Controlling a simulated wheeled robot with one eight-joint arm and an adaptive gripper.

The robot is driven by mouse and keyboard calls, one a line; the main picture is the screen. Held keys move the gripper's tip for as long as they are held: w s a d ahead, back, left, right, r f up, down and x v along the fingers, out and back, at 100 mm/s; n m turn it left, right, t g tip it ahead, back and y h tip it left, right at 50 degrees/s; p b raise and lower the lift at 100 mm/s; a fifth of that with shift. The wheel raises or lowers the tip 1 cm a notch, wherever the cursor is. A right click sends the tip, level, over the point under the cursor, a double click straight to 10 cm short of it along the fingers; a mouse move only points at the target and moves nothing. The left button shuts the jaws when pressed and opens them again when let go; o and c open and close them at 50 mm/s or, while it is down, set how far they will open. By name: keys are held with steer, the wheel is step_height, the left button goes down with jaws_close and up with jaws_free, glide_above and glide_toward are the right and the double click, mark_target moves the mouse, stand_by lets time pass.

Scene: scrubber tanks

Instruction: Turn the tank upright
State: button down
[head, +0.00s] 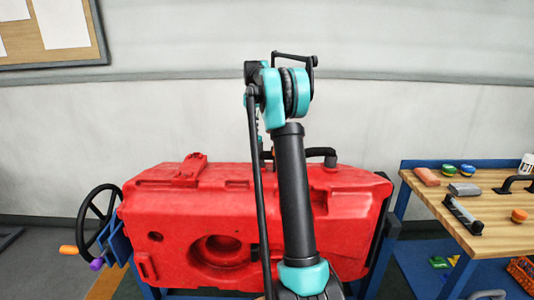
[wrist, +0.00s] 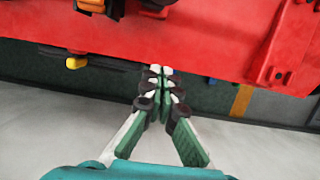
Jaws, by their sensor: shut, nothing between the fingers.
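The red tank (head: 175,215) sits in the middle of the head view with its long side level, on a blue stand (head: 118,240). A round recess shows in its front face, and a raised red block and a dark pipe are on top. My arm crosses in front and hides part of the tank. In the wrist view the tank (wrist: 220,45) fills the upper part. My gripper (wrist: 160,75) is shut and empty, its fingertips at or very near the tank's edge; I cannot tell whether they touch. The head view does not show the fingertips clearly.
A black handwheel (head: 98,214) with an orange handle stands left of the tank. At right, a wooden-topped bench (head: 465,235) holds several small items, close to the tank's right end. A pale wall (head: 420,110) rises behind the tank.

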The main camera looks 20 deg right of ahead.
steer(key=x, duration=0.9)
steer(key=shift+d+f, duration=0.2)
steer(key=shift+f, duration=0.05)
steer(key=shift+s+a+f, duration=0.1)
steer(key=shift+s+a, duration=0.1)
steer(key=shift+s, duration=0.35)
steer(key=shift+s+a+f, duration=0.1)
steer(key=shift+s+a, duration=0.1)
steer(key=shift+s, duration=0.35)
steer(key=shift+s+a, duration=0.3)
steer(key=shift+s, duration=0.6)
